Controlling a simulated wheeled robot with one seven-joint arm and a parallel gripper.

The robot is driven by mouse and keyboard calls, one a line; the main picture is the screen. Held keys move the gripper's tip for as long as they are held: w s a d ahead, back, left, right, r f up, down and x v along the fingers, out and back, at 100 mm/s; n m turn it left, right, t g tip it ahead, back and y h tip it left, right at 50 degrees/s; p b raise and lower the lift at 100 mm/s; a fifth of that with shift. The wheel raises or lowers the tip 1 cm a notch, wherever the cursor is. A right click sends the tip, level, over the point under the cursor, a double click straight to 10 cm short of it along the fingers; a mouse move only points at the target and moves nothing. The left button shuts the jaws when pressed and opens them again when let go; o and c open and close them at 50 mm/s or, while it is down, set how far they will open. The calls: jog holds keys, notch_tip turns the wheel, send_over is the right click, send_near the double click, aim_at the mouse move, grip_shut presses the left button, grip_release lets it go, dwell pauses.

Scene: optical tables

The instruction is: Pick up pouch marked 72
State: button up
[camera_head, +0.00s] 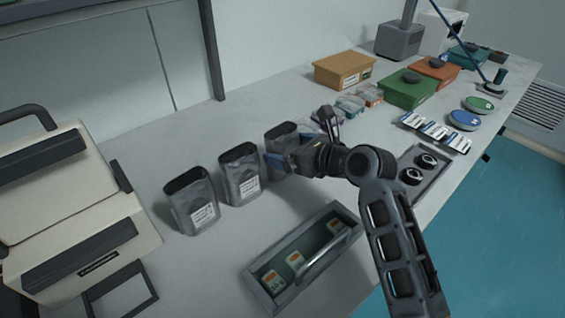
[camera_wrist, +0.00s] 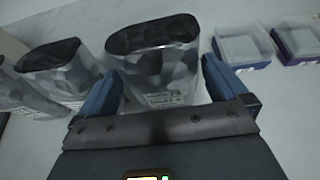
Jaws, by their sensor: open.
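Several grey camouflage-patterned pouches with dark open tops and white labels stand upright in a row on the table. In the head view these are a left pouch (camera_head: 190,203), a middle pouch (camera_head: 240,176) and a right pouch (camera_head: 273,143). The label numbers are too small to read, so I cannot tell which is 72. My gripper (camera_head: 290,153) is open at the right pouch and partly hides it. In the wrist view, my blue fingers (camera_wrist: 161,88) are on either side of the lower front of that pouch (camera_wrist: 150,65), with its label between them. Contact cannot be told.
The neighbouring pouch (camera_wrist: 62,72) stands close to the left finger. Small clear-topped boxes (camera_wrist: 245,46) lie to the right. A grey tray (camera_head: 253,279) with a handle sits in front of the row, and a large beige machine (camera_head: 75,215) stands at left.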

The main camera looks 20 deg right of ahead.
jog(key=shift+x, duration=1.45)
jog(key=shift+f, duration=0.15)
jog(key=shift+c, duration=0.2)
jog(key=c, duration=1.2)
